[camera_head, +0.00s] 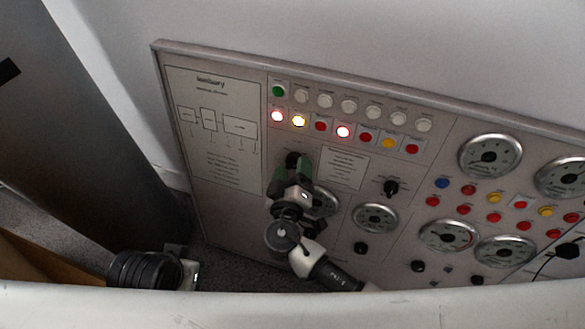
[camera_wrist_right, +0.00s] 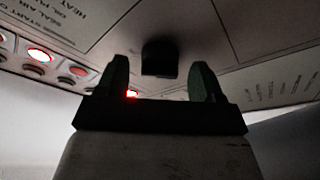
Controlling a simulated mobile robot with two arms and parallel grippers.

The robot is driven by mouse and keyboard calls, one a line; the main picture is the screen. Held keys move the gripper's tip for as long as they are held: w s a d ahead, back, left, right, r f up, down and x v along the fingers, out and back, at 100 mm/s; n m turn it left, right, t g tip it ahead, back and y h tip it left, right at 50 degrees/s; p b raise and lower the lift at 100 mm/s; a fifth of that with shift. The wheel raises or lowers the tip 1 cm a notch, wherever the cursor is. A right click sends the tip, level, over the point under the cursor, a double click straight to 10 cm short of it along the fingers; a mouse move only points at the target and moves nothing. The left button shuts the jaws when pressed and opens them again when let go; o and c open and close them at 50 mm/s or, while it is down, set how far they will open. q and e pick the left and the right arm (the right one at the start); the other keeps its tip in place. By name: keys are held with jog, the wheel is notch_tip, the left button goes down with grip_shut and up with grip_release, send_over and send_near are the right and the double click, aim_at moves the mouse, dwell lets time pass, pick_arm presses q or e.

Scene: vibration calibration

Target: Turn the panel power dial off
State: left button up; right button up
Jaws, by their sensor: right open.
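The grey control panel (camera_head: 225,215) stands tilted in the head view. A black dial (camera_head: 292,158) sits on it below the row of lit lamps. My right gripper (camera_head: 291,170) is at this dial, open, with its green-padded fingers partly covering it. In the right wrist view the dial (camera_wrist_right: 160,57) shows as a dark block between the two open fingertips (camera_wrist_right: 158,75), with a gap on each side. I cannot tell how deep the fingers reach around it. The dial's pointer mark is not readable.
A second black knob (camera_head: 391,188) is to the right, with round gauges (camera_head: 375,217) below and beyond it. Red lamps (camera_head: 343,131) and white buttons (camera_head: 348,106) line the panel above. A dark column (camera_head: 85,120) stands at the left.

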jog(key=shift+w, duration=0.2)
jog(key=c, duration=0.9)
